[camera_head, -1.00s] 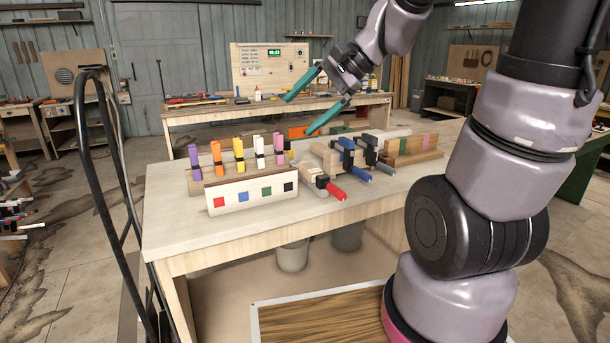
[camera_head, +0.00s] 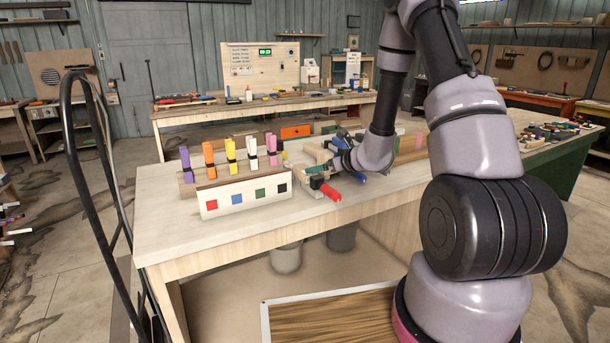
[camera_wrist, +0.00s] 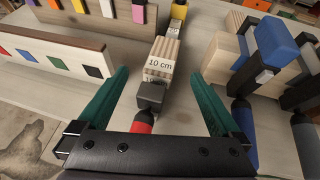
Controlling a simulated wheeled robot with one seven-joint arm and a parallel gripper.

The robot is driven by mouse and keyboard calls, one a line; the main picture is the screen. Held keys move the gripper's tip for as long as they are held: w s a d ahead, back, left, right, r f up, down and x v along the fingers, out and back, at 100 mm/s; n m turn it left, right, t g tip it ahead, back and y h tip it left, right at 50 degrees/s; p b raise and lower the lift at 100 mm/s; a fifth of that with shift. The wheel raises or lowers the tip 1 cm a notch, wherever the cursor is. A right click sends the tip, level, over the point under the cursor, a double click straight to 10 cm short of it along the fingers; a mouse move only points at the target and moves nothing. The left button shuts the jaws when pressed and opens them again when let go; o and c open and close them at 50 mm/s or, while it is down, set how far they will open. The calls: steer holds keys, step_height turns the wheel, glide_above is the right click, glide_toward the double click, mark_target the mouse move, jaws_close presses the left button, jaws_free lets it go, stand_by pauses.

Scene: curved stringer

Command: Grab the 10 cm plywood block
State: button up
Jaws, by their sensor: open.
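The plywood block (camera_wrist: 164,48), with striped edges and a "10 cm" label, lies on the workbench in the wrist view. A clamp (camera_wrist: 150,98) with a red handle sits at its near end and hides part of it; whether the clamp grips it, I cannot tell. My gripper (camera_wrist: 160,74) is open, with one teal finger on each side of the block and gaps between. In the head view my gripper (camera_head: 333,155) is low over the bench, just behind the red-handled clamp (camera_head: 326,189). There the block is largely hidden by clamp and gripper.
Blue- and black-handled clamps with wood pieces (camera_wrist: 265,60) stand close to the right finger. The bench's front strip (camera_head: 230,235) is clear.

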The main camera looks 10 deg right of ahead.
mark_target(299, 170)
steer(key=x, duration=0.8)
steer(key=shift+w+d+r, duration=0.15)
steer(key=shift+w+d, duration=0.05)
steer(key=shift+w, duration=0.15)
steer(key=c, duration=1.6)
